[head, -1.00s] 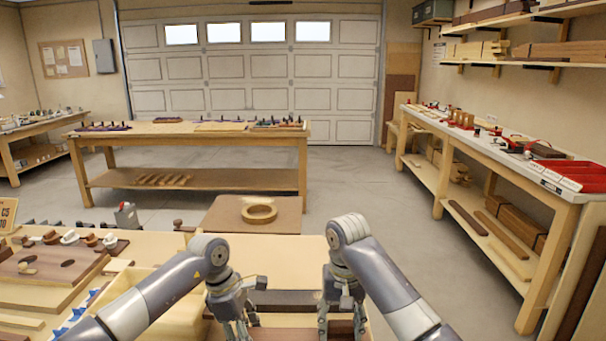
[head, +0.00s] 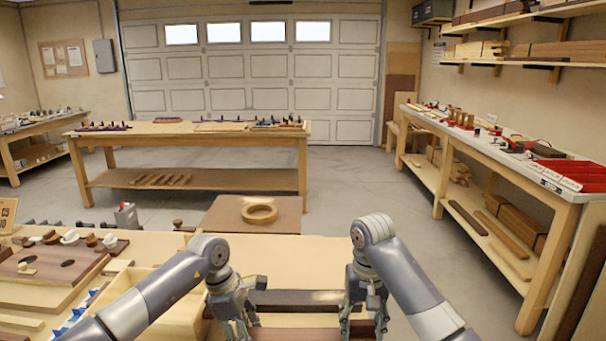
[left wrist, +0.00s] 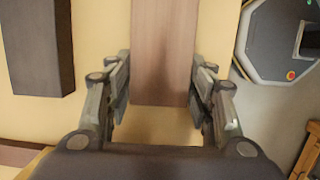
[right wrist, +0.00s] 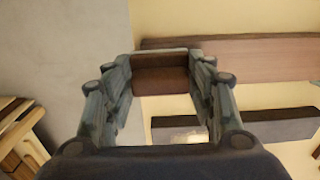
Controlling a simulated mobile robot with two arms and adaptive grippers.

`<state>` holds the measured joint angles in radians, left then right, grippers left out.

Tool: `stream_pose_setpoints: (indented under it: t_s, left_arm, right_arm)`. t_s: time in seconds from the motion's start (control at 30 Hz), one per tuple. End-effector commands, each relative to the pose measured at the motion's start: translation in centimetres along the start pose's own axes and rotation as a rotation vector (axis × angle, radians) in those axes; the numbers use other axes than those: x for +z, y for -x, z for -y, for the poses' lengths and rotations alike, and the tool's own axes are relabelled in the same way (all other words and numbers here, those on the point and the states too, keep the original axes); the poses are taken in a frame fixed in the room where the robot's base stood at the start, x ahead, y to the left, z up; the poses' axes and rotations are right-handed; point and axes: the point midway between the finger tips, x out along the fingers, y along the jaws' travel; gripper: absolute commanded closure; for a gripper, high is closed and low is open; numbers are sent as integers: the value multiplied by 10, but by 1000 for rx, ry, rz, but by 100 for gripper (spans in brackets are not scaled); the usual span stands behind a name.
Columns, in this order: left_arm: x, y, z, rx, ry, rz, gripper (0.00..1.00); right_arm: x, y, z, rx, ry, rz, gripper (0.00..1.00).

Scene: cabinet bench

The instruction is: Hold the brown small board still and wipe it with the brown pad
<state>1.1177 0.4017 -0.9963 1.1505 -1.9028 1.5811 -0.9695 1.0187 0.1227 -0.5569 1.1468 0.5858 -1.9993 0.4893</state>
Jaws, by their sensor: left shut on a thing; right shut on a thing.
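The brown small board (head: 292,334) lies at the lower edge of the head view, largely cut off there. My left gripper (head: 242,330) is shut on its left part; in the left wrist view the board (left wrist: 164,50) runs between the two fingers. My right gripper (head: 364,330) is shut on the brown pad (right wrist: 160,82), which sits between its fingers in the right wrist view. The pad is at the right end of the board (right wrist: 260,60). I cannot tell whether the pad touches the board's top.
A dark bar (head: 298,297) lies on the pale bench just beyond the board. A light wooden bin (head: 165,312) stands left of my left gripper. The pale bench top between is clear.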

Motion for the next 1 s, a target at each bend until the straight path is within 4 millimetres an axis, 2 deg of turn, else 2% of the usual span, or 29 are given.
stream_pose_setpoints:
  t_s: [0.17,0.6,0.87,1.0]
  left_arm:
    - [-1,0,0,0,1,-2,71]
    - [-1,0,0,0,2,-2,71]
    - [-1,0,0,0,2,-2,71]
    - [-1,0,0,0,2,-2,71]
  right_arm:
    - [0,2,1,-1,1,-2,80]
    - [-1,43,0,1,1,-6,80]
    - [0,53,1,0,1,-2,80]
    - [-1,65,0,0,1,-6,80]
